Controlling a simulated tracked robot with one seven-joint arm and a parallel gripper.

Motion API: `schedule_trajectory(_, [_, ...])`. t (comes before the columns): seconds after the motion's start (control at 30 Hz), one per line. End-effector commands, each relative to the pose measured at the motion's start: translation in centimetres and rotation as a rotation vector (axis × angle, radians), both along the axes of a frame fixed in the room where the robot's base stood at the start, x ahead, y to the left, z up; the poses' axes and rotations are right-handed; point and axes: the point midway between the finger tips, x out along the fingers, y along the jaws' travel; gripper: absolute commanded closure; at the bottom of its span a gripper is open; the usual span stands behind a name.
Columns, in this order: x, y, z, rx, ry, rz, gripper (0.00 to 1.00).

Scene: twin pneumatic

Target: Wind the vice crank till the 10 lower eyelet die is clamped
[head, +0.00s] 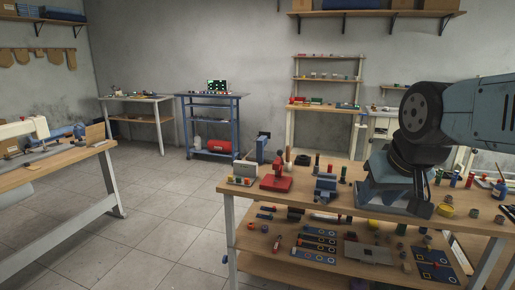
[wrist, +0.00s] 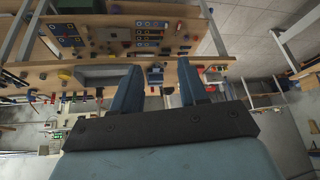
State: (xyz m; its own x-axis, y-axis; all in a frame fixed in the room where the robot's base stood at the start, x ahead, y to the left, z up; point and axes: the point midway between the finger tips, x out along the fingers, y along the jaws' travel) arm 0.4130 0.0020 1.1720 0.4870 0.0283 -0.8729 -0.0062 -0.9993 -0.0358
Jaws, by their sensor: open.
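A small blue-grey vice (head: 326,187) stands on the wooden workbench (head: 343,172), left of my gripper (head: 393,195) in the head view. In the wrist view a dark blue shape that looks like the vice (wrist: 155,76) shows between the fingers of my gripper (wrist: 158,75). The fingers are apart with nothing between them, and my gripper is clear of the vice. The vice crank and the 10 lower eyelet die are too small to make out, so I cannot tell whether the die sits in the jaws.
A red press (head: 276,179) and a grey box with coloured buttons (head: 243,173) stand left of the vice. Several small cylinders stand to its right, around my gripper. The lower shelf (head: 300,262) holds plates and parts. Open floor (head: 165,200) lies left of the bench.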

Motion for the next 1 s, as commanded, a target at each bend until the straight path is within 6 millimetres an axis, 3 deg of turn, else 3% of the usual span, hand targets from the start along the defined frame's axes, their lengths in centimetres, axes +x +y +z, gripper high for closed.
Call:
schedule_trajectory(0.17, [-2.0,-0.2,0.3,-0.032,0.014,0.005,0.57])
schedule_trajectory(0.33, [-0.8,0.0,-0.1,-0.014,0.014,0.011,0.57])
schedule_trajectory(0.67, [7.7,1.2,-2.9,0.099,-0.030,-0.006,0.57])
schedule_trajectory(1.0, [16.1,2.3,-7.8,0.159,-0.081,-0.076,0.57])
